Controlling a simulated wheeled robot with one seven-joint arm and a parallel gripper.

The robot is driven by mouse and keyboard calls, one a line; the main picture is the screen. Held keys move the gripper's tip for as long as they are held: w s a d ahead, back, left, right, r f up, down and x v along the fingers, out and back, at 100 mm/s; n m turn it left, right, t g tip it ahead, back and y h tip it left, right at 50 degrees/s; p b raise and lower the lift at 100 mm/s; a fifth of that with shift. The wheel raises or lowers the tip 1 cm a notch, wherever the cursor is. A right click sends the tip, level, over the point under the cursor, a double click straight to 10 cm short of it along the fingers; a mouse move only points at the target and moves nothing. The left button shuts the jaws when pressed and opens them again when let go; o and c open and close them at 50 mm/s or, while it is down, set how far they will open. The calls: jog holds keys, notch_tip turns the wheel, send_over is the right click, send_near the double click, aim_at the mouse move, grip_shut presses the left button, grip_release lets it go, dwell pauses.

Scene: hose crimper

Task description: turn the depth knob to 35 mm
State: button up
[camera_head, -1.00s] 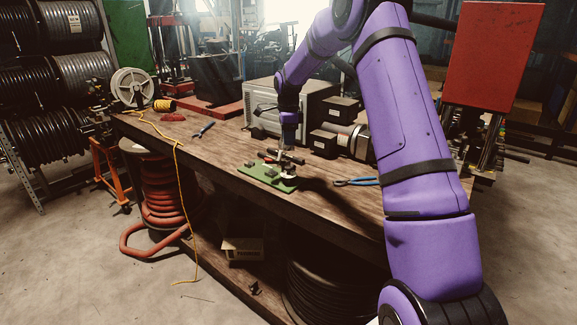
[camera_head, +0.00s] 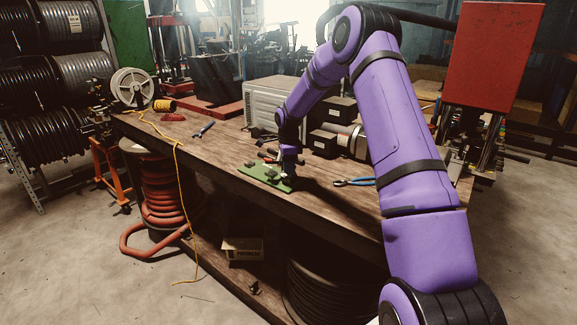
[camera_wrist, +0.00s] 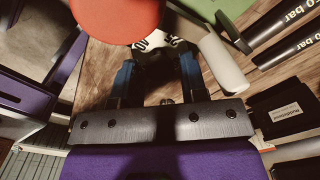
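In the head view my gripper (camera_head: 289,172) is low over the right end of a small green base plate (camera_head: 262,173) on the bench. The arm hides most of the crimper there. In the wrist view two bluish fingers of my gripper (camera_wrist: 157,70) stand apart. A white part with black markings (camera_wrist: 152,42), which looks like a dial, shows between and beyond the fingertips. Whether the fingers touch it, and what value it reads, I cannot tell. A red-orange round part (camera_wrist: 115,15) covers the top and hides some of it. A pale cylinder (camera_wrist: 222,62) lies to the right.
Blue-handled pliers (camera_head: 355,182) lie right of the plate on the wooden bench (camera_head: 215,160). A wrench (camera_head: 204,130) lies farther left. The bench left of the plate is mostly clear.

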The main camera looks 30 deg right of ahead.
jog(key=c, duration=0.7)
jog(key=shift+o, duration=0.3)
